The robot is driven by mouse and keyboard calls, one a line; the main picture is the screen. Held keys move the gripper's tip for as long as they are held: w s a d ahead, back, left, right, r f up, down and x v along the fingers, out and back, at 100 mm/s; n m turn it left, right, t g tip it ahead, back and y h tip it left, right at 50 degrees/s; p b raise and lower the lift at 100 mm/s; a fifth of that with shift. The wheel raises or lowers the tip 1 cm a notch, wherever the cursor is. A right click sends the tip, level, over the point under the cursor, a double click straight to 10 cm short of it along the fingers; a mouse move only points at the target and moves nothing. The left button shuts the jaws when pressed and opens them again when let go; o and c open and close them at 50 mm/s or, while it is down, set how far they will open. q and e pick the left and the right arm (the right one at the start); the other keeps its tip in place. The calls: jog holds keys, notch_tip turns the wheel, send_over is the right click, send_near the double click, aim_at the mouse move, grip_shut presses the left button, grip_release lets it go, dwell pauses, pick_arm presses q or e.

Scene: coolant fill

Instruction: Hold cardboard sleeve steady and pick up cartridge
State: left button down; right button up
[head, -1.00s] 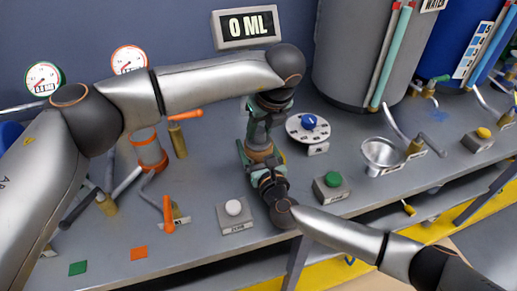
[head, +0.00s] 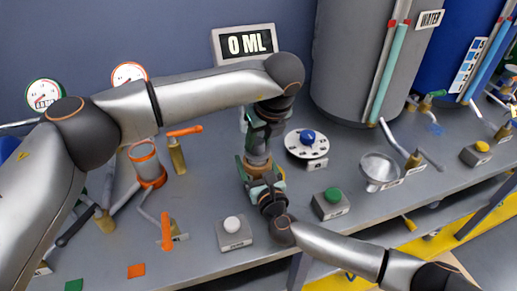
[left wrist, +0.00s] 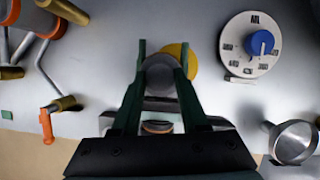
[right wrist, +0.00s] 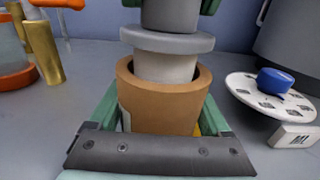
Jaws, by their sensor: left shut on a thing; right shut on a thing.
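The cardboard sleeve (right wrist: 162,100) is a brown open-topped tube, upright in the right wrist view and in the head view (head: 262,172). My right gripper (head: 264,186) is shut on it, one finger on each side. The cartridge (right wrist: 166,58) is pale grey with a wide flange. Its lower part is inside the sleeve's mouth and its flange is above the rim. My left gripper (head: 257,130) reaches from above and is shut on the cartridge's upper part; the left wrist view shows its fingers on either side of the grey top (left wrist: 160,76). The sleeve hides the cartridge's lower end.
A white dial with a blue knob (head: 307,140) stands close right. A green button box (head: 332,203) and a white button box (head: 233,231) are in front. A funnel (head: 380,169) is further right. An orange-ringed cylinder (head: 148,164) and valve levers stand left. The display reads 0 ML (head: 248,43).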

pick_arm(q)
notch_tip(320, 180, up, 8)
jog(key=shift+r, duration=0.25)
pick_arm(e)
jog(key=o, duration=1.2)
jog(key=shift+s, duration=0.1)
